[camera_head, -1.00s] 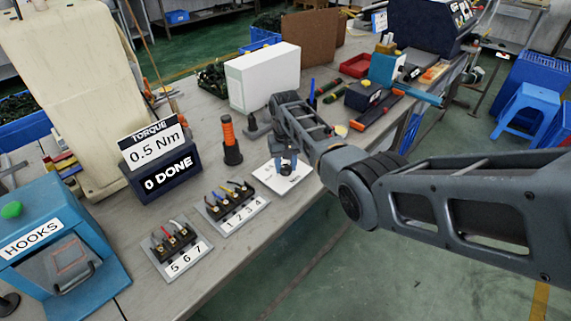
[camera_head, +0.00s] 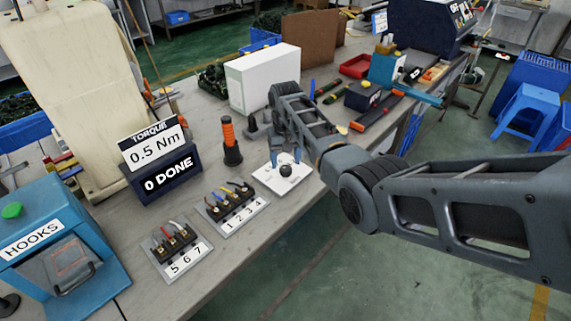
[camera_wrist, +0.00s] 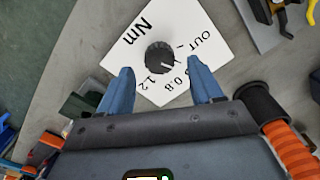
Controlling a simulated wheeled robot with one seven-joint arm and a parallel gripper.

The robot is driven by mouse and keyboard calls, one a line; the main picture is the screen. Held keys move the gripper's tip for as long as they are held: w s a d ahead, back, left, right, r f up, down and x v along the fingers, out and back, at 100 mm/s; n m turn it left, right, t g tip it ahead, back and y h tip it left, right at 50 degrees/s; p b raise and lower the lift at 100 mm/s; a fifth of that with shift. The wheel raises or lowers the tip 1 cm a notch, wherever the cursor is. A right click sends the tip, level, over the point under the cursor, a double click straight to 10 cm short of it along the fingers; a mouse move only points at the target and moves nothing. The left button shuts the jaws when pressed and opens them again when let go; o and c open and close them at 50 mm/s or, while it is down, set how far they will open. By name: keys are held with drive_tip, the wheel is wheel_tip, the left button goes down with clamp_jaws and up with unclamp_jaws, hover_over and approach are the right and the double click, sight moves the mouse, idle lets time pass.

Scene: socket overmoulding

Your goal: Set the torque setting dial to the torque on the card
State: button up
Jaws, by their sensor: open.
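The torque setting dial is a black knob (camera_head: 285,170) on a white plate (camera_head: 268,180) on the bench; it also shows in the wrist view (camera_wrist: 160,57). The plate is printed with Nm, OUT, 0.8 and 1.2. A pale mark on the knob points toward the printed figures, but the exact setting cannot be told. The card (camera_head: 152,147) reads TORQUE 0.5 Nm. My gripper (camera_head: 285,157) is over the plate; in the wrist view its blue fingers (camera_wrist: 161,72) are open, one on each side of the knob, apart from it.
Terminal blocks numbered 1 to 4 (camera_head: 235,212) and 5 to 7 (camera_head: 180,254) lie left of the plate. An orange-handled driver (camera_head: 230,140) stands behind it. A box reading 0 DONE (camera_head: 165,178) is under the card. The bench's front edge is close to the plate.

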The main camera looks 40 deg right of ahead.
sight(286, 168)
wheel_tip(286, 168, up, 5)
drive_tip(key=shift+f, duration=0.1)
idle(0.7)
